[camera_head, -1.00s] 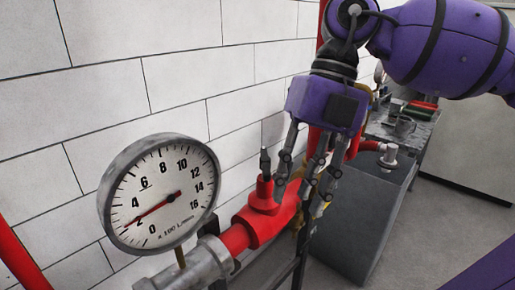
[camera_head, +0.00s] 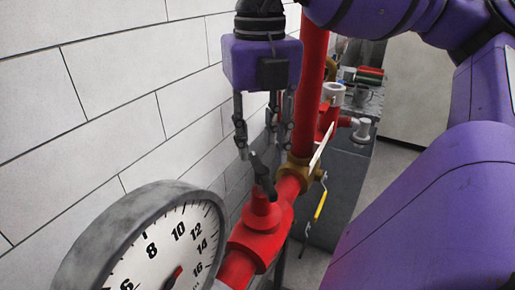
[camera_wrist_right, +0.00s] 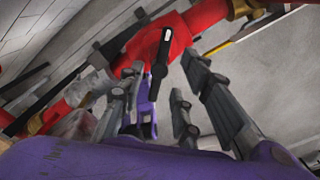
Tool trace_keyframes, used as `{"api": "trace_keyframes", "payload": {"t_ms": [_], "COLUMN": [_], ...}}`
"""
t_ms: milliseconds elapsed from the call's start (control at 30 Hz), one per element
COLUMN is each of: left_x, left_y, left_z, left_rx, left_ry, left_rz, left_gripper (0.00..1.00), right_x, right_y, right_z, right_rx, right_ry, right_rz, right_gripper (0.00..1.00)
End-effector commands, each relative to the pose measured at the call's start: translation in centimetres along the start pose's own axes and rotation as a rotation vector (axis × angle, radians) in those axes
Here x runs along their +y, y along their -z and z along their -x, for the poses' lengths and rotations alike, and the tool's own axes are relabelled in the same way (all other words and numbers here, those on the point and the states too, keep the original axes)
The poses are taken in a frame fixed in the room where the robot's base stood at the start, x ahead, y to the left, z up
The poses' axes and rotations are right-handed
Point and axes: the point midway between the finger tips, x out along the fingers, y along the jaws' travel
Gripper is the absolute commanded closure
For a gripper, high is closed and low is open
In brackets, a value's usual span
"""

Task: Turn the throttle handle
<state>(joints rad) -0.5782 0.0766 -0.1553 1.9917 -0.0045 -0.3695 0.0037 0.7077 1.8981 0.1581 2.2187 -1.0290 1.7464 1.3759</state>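The throttle handle (camera_head: 262,176) is a thin dark lever standing up from a red valve body (camera_head: 262,222) on the red pipe. In the right wrist view, the handle (camera_wrist_right: 161,55) shows as a dark bar in front of the red valve. My right gripper (camera_head: 262,146) points down just above the handle, its fingers spread on either side of the handle's upper end. The fingers (camera_wrist_right: 165,85) look open in the wrist view, with the handle between them; I cannot tell whether either touches it. My left gripper is not in view.
A round pressure gauge (camera_head: 150,250) stands close at the lower left. A red vertical pipe (camera_head: 311,95) and a brass valve with a yellow-ended lever (camera_head: 321,204) are right of the gripper. A white brick wall (camera_head: 100,90) runs along the left. A bench (camera_head: 345,180) is behind.

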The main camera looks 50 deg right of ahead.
Motion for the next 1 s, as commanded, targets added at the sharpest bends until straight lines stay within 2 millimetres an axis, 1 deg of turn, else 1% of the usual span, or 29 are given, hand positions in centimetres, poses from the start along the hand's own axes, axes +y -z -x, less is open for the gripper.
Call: {"api": "trace_keyframes", "payload": {"t_ms": [33,133,200,300,600,833,1000], "left_x": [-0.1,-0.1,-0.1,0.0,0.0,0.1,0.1], "left_y": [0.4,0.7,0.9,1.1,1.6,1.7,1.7], "left_z": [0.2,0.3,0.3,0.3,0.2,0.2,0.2], "left_rx": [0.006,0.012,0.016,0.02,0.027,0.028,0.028], "left_ry": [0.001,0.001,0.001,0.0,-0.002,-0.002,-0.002], "left_rz": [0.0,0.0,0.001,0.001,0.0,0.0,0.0], "left_gripper": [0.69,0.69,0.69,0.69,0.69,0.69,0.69], "right_x": [0.0,0.0,0.0,0.0,0.0,0.0,0.0], "right_y": [0.2,0.1,0.1,0.1,0.0,0.0,0.0], "right_z": [-0.7,-2.2,-3.0,-3.7,-4.0,-4.0,-4.0], "right_rx": [0.002,0.002,0.002,0.001,0.0,0.0,0.0], "right_ry": [-0.002,-0.002,-0.002,-0.002,-0.001,-0.001,-0.001], "right_rz": [0.002,0.002,0.001,0.0,0.0,0.0,0.0], "right_gripper": [0.69,0.69,0.69,0.69,0.69,0.99,1.0]}}
